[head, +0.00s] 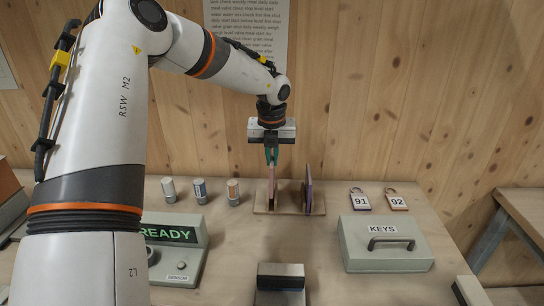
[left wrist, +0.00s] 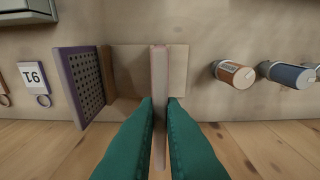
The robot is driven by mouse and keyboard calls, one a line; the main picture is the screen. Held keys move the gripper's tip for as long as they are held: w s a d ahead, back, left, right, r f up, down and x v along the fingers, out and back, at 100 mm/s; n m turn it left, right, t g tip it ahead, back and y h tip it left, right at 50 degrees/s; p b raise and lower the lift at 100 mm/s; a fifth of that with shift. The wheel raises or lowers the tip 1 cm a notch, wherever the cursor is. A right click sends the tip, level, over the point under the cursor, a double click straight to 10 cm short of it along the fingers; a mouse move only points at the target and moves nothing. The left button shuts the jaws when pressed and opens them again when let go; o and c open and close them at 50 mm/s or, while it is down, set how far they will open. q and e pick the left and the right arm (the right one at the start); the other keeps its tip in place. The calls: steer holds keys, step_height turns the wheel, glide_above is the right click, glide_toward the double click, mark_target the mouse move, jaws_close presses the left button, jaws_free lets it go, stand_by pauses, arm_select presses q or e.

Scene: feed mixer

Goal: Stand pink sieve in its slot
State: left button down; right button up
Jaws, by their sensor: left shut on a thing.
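My left gripper (head: 271,156) is shut on the pink sieve (head: 272,186), with its teal fingers on either side of the upper part. The sieve is upright, at the left part of the wooden rack (head: 290,209). In the left wrist view the pink sieve (left wrist: 159,85) shows edge-on between the fingers, over the rack (left wrist: 130,65). Its lower edge is at or close to the rack; I cannot tell whether it sits in a slot. A purple sieve (head: 308,190) stands to the right in the rack; its perforated face shows in the left wrist view (left wrist: 82,85).
Several small capped cylinders (head: 200,191) stand left of the rack. Tags 91 (head: 360,200) and 92 (head: 397,200) lie to the right, behind a KEYS box (head: 385,250). A READY sensor unit (head: 178,262) is at front left. A dark block (head: 280,284) is at the front.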

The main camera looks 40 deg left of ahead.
arm_select(q)
steer(key=shift+b, duration=0.55)
stand_by(0.6)
stand_by(0.4)
steer(key=shift+f+b, duration=0.2)
steer(key=shift+b, duration=0.25)
steer(key=shift+f+b, duration=0.35)
steer(key=shift+f+b, duration=1.7)
steer(key=shift+f, duration=0.05)
steer(key=c, duration=1.5)
jaws_free()
steer(key=shift+o, duration=0.2)
